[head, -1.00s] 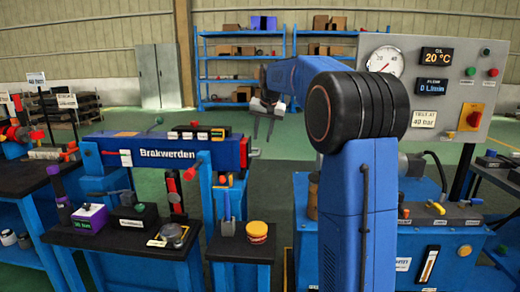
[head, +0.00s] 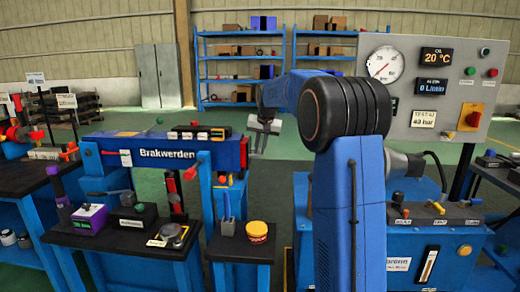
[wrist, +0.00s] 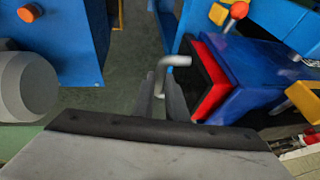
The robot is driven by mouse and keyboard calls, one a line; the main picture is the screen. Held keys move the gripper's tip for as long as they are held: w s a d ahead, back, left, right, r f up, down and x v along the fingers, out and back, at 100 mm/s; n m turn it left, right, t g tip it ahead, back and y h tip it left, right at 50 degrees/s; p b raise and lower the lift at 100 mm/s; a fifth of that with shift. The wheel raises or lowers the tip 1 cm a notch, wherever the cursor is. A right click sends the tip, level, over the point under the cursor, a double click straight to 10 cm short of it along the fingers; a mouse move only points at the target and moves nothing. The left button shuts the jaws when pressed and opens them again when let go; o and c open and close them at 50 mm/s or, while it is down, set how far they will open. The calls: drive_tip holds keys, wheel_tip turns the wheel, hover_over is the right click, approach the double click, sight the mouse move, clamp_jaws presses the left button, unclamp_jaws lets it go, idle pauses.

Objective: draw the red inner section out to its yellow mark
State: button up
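The blue boom marked Brakwerden (head: 165,155) lies across its stands in the head view. The red inner section (head: 243,153) shows at its right end, nearly flush with it. In the wrist view the red section (wrist: 212,82) with a dark end face sits inside the blue sleeve (wrist: 255,75). A grey bent handle (wrist: 178,61) sticks out from that face. My gripper (wrist: 160,85) points at the handle's bent end, which lies between its two dark fingers. The fingers look apart; contact cannot be told. My gripper (head: 257,145) hangs just right of the boom end. No yellow mark shows on the red section.
A small table with a yellow-lidded jar (head: 257,231) stands below the boom end. The blue hydraulic unit (head: 440,245) with its gauge panel (head: 470,100) is at the right. Yellow blocks (wrist: 303,99) sit beside the sleeve. Green floor is open beyond the boom end.

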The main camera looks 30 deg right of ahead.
clamp_jaws()
drive_tip(key=s+d, duration=0.5)
drive_tip(key=d, duration=0.3)
drive_tip(key=shift+s+d, duration=0.3)
drive_tip(key=shift+s, duration=0.05)
drive_tip(key=o, duration=0.7)
unclamp_jaws()
drive_tip(key=v, duration=1.7)
drive_tip(key=shift+r, duration=0.2)
